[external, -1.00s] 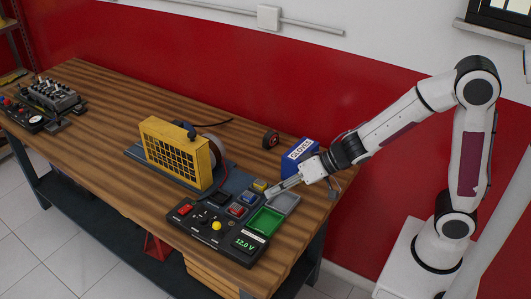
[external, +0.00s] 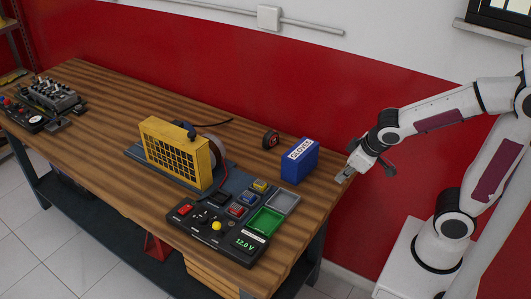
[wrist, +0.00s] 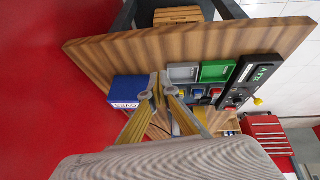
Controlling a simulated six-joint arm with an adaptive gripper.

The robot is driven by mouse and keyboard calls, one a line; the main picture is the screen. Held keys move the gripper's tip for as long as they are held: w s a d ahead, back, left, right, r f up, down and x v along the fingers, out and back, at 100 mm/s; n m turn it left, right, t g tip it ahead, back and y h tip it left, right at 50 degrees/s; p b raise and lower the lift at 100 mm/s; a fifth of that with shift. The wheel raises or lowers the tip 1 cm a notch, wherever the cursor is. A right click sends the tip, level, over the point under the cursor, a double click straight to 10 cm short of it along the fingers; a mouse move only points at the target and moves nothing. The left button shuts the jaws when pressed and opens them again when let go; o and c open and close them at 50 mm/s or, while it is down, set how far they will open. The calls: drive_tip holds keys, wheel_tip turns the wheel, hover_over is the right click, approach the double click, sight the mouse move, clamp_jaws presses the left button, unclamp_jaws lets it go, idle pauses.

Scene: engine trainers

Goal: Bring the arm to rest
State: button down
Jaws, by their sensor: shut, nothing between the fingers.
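My gripper (external: 345,175) is at the right end of the workbench, just right of the blue gloves box, and looks raised above the bench edge. Its fingers are shut with nothing between them. In the wrist view the fingertips (wrist: 158,82) meet in front of the bench top, beside the blue box. My arm reaches in from the right and is bent at the elbow.
The wooden bench (external: 110,95) carries a blue gloves box (external: 300,162), a yellow grille unit (external: 172,155), a control panel (external: 215,232), a green tray (external: 265,222), a grey tray (external: 284,203) and a tape measure (external: 270,139). A red wall (external: 240,75) stands behind. A red tool cabinet (wrist: 268,135) shows in the wrist view.

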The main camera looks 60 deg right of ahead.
drive_tip(key=s+r+y, duration=0.1)
drive_tip(key=s+r, duration=0.6)
drive_tip(key=s, duration=0.5)
drive_tip(key=shift+s+d+r+m+t, duration=0.2)
drive_tip(key=shift+d+r+m+t, duration=0.1)
drive_tip(key=shift+r+m, duration=0.1)
drive_tip(key=shift+f, duration=0.1)
idle(2.8)
